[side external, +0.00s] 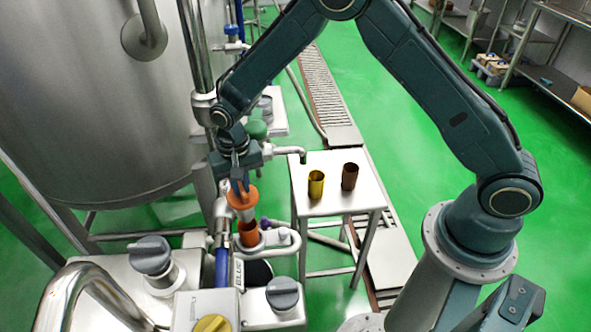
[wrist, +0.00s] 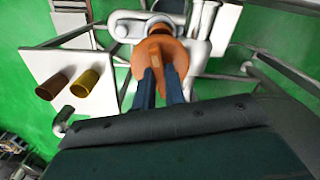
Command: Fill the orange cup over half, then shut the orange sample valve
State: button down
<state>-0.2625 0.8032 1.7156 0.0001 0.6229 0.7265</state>
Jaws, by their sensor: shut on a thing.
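The orange sample valve (side external: 242,197) is on the pipework beside the steel tank, and its orange knob with a raised handle shows in the wrist view (wrist: 150,62). My gripper (side external: 239,183) is shut on this handle from above, and its blue fingers (wrist: 161,74) flank it in the wrist view. The orange cup (side external: 249,235) stands upright just below the valve in the side view. Its fill level cannot be told, and I see no clear stream.
A yellow cup (side external: 316,185) and a brown cup (side external: 349,177) stand on a small steel table (side external: 368,203) right of the valve. A bent steel spout (side external: 290,151) reaches over its edge. Grey-knobbed valves (side external: 149,255) and a yellow knob (side external: 212,324) are in front. The tank (side external: 90,100) stands close at left.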

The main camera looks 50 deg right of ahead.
aim_at(241, 188)
jog(key=shift+n, duration=1.1)
jog(key=c, duration=1.5)
grip_release()
jog(key=shift+o, duration=0.2)
jog(key=shift+r, duration=0.1)
notch_tip(241, 188, up, 14)
